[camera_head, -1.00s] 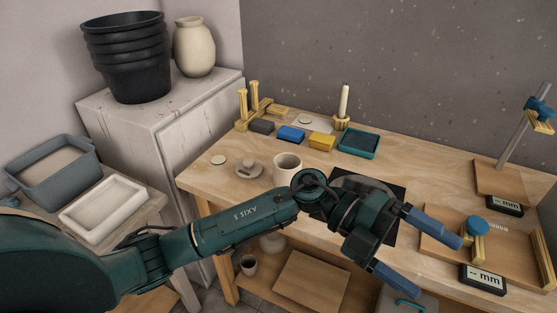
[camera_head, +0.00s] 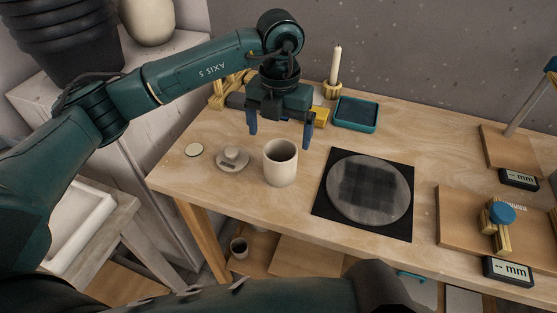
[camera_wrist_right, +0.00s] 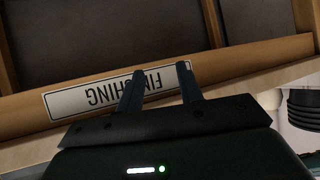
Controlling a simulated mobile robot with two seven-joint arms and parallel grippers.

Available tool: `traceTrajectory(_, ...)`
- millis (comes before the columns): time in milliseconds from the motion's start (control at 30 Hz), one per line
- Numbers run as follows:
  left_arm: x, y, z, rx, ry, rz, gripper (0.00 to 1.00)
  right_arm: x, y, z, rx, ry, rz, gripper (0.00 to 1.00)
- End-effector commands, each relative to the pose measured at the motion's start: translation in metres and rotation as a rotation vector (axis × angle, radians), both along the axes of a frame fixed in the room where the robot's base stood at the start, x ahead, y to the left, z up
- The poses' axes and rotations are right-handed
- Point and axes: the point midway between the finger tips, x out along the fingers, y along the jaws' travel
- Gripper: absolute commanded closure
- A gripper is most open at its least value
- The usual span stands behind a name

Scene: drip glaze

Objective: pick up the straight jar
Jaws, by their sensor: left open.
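The straight jar (camera_head: 281,165) is a plain cream cylinder, upright and open at the top, on the wooden workbench left of the black mat. My left gripper (camera_head: 280,132) is open above and just behind the jar, fingers pointing down. It looks empty and apart from the jar. My right gripper (camera_wrist_right: 160,70) shows only in the right wrist view, its fingers parted with nothing between them, in front of a sign reading "FINISHING".
A round grey disc (camera_head: 369,188) lies on the black mat (camera_head: 325,205). A small lidded piece (camera_head: 233,160) stands left of the jar. A teal tray (camera_head: 356,114) and candle (camera_head: 335,65) are behind. Gauges with displays (camera_head: 508,269) occupy the right side.

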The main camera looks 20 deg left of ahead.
Motion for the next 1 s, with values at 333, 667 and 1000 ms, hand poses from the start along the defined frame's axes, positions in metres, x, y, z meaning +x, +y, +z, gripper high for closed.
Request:
traceTrajectory(333, 0.000, 0.000, -0.044, -0.002, 0.000, -0.001, 0.07, -0.003, -0.004, -0.005, -0.011, 0.024, -0.005, 0.64)
traceTrajectory(667, -0.002, -0.003, -0.086, -0.004, 0.002, -0.001, 0.07, -0.004, -0.007, 0.002, -0.012, 0.036, -0.020, 0.64)
traceTrajectory(1000, -0.001, -0.003, -0.096, -0.004, -0.001, -0.002, 0.07, -0.006, -0.010, -0.004, -0.020, 0.051, -0.026, 0.64)
